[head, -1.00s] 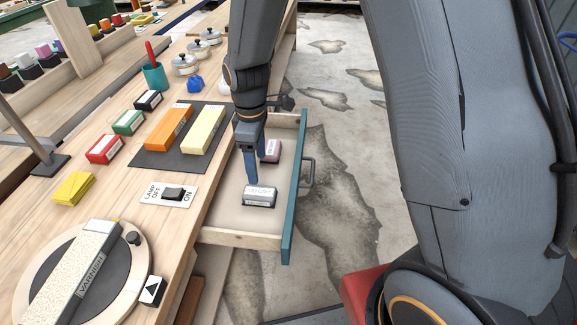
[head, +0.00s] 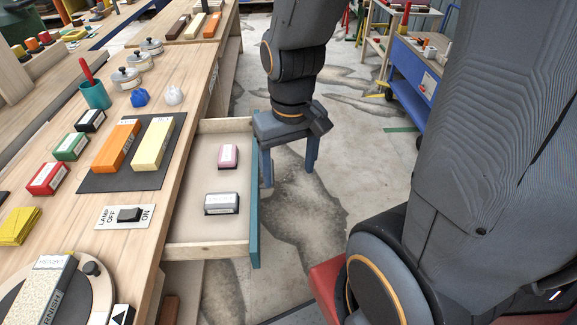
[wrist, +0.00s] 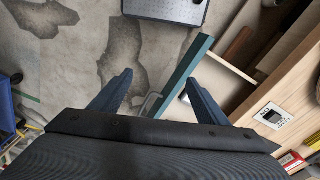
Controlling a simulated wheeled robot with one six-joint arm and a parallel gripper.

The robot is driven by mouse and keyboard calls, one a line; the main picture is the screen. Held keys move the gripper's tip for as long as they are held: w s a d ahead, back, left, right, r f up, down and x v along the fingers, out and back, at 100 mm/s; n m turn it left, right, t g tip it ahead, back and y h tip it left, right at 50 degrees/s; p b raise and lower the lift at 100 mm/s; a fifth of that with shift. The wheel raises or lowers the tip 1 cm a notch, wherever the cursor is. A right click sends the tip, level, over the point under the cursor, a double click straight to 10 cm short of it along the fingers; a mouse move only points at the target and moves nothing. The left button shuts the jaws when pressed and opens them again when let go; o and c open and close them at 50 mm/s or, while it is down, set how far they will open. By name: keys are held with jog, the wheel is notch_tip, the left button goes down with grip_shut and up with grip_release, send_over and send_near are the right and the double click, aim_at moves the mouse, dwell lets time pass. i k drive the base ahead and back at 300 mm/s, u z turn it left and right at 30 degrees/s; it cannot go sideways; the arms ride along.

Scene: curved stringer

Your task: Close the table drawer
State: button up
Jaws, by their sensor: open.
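The table drawer, with a teal front (head: 255,228), stands pulled out from the right side of the wooden table. Inside lie a pink block (head: 228,157) and a grey block with a white label (head: 222,204). My gripper (head: 288,177) is open and empty, fingers down, at the far part of the drawer front. In the wrist view my gripper (wrist: 158,78) has the teal drawer front (wrist: 186,72) running between its fingers in the picture. I cannot tell whether a finger touches the front.
The tabletop holds a lamp switch (head: 129,215), a dark mat (head: 95,182) with orange and cream blocks, several small boxes and a teal cup (head: 95,95). A blue cart (head: 415,75) stands at the back right.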

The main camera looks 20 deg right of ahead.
aim_at(191, 234)
jog(key=u, duration=1.2)
jog(key=k, duration=0.7)
jog(key=z, duration=0.85)
jog(key=i, duration=0.45)
jog(key=u, duration=0.4)
jog(key=k, duration=0.65)
jog(key=z, duration=0.75)
jog(key=i, duration=0.5)
